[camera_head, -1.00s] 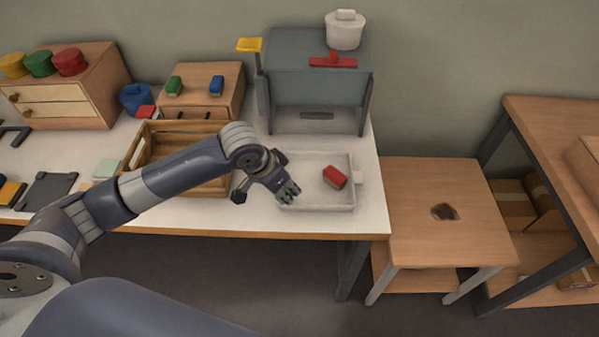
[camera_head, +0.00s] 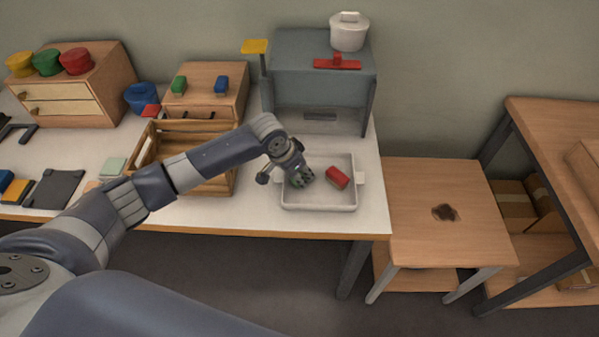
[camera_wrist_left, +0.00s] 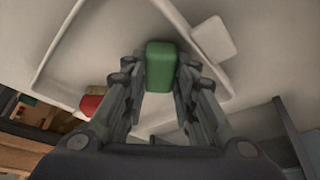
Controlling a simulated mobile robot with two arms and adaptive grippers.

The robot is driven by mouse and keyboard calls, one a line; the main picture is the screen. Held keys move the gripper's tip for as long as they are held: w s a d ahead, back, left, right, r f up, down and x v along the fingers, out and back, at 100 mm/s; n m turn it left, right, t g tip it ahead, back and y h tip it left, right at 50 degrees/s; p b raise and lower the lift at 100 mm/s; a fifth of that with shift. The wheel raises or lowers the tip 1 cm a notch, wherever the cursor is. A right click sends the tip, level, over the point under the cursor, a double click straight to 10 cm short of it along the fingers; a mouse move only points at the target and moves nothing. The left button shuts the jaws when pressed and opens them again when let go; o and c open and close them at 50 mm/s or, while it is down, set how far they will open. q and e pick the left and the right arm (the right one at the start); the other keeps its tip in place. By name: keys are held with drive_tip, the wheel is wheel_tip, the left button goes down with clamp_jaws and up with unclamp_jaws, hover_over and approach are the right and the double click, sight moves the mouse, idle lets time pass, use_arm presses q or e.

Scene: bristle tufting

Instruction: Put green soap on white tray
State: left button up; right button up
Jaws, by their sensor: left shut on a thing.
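The green soap (camera_wrist_left: 161,66) is a rounded green block held between the fingers of my left gripper (camera_wrist_left: 158,82), which is shut on it. In the head view my left gripper (camera_head: 303,179) is over the left part of the white tray (camera_head: 320,202), and the soap is mostly hidden by the fingers. The tray's pale inside and rim also show in the wrist view (camera_wrist_left: 62,62). I cannot tell whether the soap touches the tray floor. My right gripper is not in view.
A red block (camera_head: 338,177) lies in the tray, just right of my gripper. A wooden crate (camera_head: 222,186) stands left of the tray, a grey stand (camera_head: 318,85) behind it. Free tray floor is at the front and right.

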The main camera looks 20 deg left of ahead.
use_arm(q)
drive_tip(key=o, duration=0.8)
drive_tip(key=shift+f, duration=0.1)
drive_tip(key=shift+r, duration=0.2)
drive_tip(key=v, duration=1.2)
